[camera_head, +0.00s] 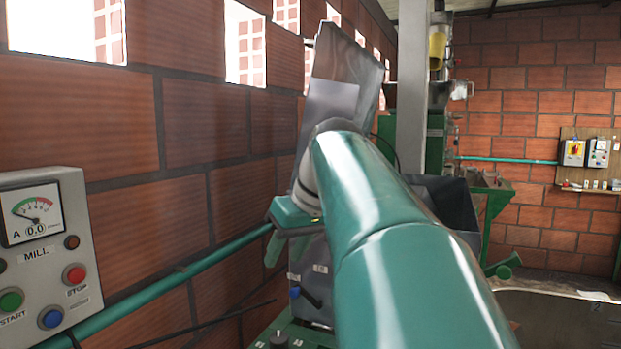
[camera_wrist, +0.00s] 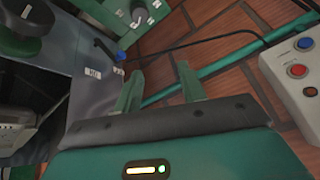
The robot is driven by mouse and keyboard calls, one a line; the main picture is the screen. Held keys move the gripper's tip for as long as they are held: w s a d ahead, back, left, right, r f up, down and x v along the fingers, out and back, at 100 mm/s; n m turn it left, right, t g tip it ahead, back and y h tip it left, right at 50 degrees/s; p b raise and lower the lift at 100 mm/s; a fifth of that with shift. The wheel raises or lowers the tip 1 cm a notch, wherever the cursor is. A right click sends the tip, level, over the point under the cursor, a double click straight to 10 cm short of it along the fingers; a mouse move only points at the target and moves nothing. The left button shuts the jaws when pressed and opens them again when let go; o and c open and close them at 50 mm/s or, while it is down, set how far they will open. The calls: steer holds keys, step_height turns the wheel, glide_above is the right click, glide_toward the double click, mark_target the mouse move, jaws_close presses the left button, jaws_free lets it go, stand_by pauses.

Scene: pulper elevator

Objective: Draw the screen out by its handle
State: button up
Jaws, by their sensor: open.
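My gripper (camera_wrist: 158,84) is open and empty in the wrist view, its two green fingers apart. In the head view, its green body (camera_head: 292,214) shows beyond my arm, above the machine's grey housing (camera_head: 318,262). A black lever with a blue end (camera_head: 296,293) sits on this housing, below my gripper. In the wrist view, the lever (camera_wrist: 108,50) is beyond the fingertips and to their left, apart from them. I cannot tell whether it is the screen's handle. No screen can be made out for certain; my arm hides part of the machine.
A grey MILL control box (camera_head: 42,262) with a dial and buttons is at the left. A green pipe (camera_head: 180,279) runs along the brick wall (camera_head: 110,130). A tilted grey metal panel (camera_head: 345,65) stands behind my gripper. A grey post (camera_head: 412,90) stands right of it.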

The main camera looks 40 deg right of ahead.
steer(key=s+d+r+n+t, duration=0.1)
steer(key=s+d+r, duration=0.1)
steer(key=d+r, duration=0.35)
steer(key=s+d+r, duration=0.2)
steer(key=d+r, duration=0.1)
steer(key=d, duration=0.6)
steer(key=s+d+r, duration=0.1)
steer(key=s+d, duration=0.1)
steer(key=s+d+r+n, duration=0.1)
steer(key=s+d, duration=0.2)
steer(key=s+d+n+t, duration=0.1)
steer(key=s+d, duration=0.1)
steer(key=shift+s+d+r+y, duration=0.2)
steer(key=shift+s+r+y, duration=0.1)
steer(key=shift+r, duration=0.1)
steer(key=x, duration=1.4)
steer(key=shift+w+d+r, duration=0.1)
jaws_close()
